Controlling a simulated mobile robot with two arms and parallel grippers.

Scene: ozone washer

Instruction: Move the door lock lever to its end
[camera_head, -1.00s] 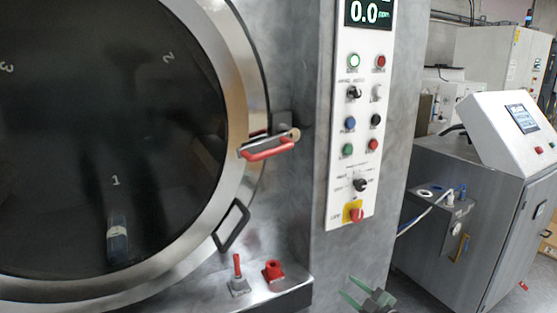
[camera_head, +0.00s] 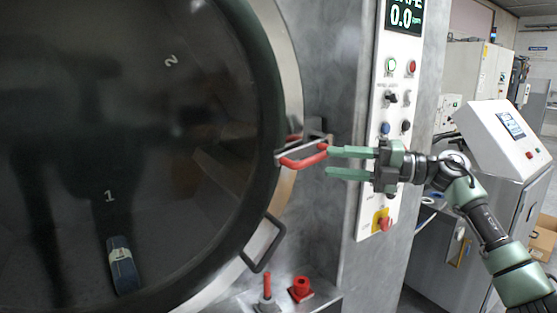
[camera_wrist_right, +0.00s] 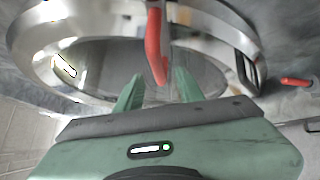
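The door lock lever (camera_head: 305,161) is a red-gripped handle on a metal bracket at the right rim of the round door (camera_head: 292,60). It also shows in the right wrist view (camera_wrist_right: 154,45), its end in line with the gap between my fingers. My right gripper (camera_head: 328,162) is open, with green fingers pointing left at the lever's right end. The upper fingertip is beside that end; I cannot tell whether it touches. The fingers also show in the right wrist view (camera_wrist_right: 157,84), apart and with nothing clamped. My left gripper is not in view.
A black loop handle (camera_head: 263,245) sits on the door rim below the lever. A red-handled valve (camera_head: 267,288) and a red knob (camera_head: 300,289) stand on the ledge below. The control panel (camera_head: 367,160) is behind my right gripper. A grey cabinet (camera_head: 430,265) stands at the right.

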